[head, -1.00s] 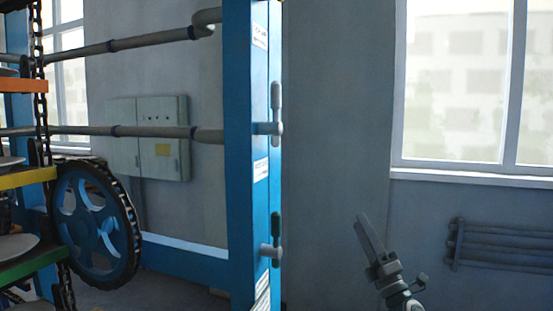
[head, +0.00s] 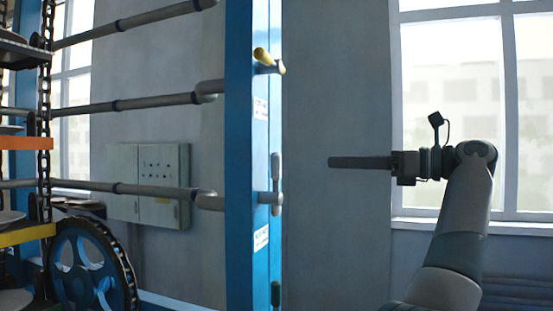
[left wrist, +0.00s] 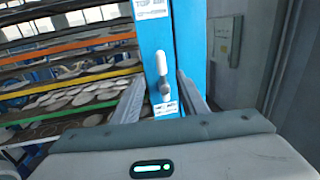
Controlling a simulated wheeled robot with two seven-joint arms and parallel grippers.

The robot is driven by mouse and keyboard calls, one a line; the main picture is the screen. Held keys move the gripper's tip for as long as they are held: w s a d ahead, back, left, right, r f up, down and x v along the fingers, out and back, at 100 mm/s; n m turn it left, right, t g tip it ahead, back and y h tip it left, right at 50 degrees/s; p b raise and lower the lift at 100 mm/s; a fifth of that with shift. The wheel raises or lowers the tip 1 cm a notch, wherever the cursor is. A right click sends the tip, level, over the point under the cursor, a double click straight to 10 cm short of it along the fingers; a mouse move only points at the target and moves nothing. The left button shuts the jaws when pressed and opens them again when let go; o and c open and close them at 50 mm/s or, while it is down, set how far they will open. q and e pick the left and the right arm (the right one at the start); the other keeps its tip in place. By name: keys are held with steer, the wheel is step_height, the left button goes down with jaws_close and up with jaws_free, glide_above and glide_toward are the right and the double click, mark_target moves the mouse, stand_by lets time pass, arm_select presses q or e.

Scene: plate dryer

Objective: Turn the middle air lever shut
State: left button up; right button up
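A blue post (head: 240,120) carries several levers one above another. The middle lever (head: 275,180) is light grey and stands upright on its pivot. Above it, a yellow-handled lever (head: 263,57) is tilted over towards me and left. Below it, the top of a dark green lever (head: 276,294) shows upright. My left gripper (head: 331,163) points left, to the right of the post and apart from the middle lever. In the left wrist view its two fingers are apart and empty, with a pale upright lever (left wrist: 160,65) seen between them, beyond the tips. My right gripper is not in view.
Grey pipes (head: 150,106) run left from the post. A chained rack with orange and yellow shelves (head: 28,236) and a blue wheel (head: 88,268) stand at left. A grey electrical box (head: 150,185) hangs on the wall.

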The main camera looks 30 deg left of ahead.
mark_target(280, 160)
arm_select(q)
steer(key=shift+a, duration=0.1)
steer(key=a+p, duration=0.2)
steer(key=a, duration=0.3)
steer(key=a+p, duration=0.2)
steer(key=a, duration=0.3)
steer(key=s+a+p, duration=0.1)
steer(key=a+p, duration=0.1)
steer(key=a, duration=0.4)
steer(key=shift+s+a, duration=0.1)
steer(key=shift+a+p, duration=0.3)
steer(key=shift+a, duration=0.2)
steer(key=shift+c, duration=0.5)
jaws_close()
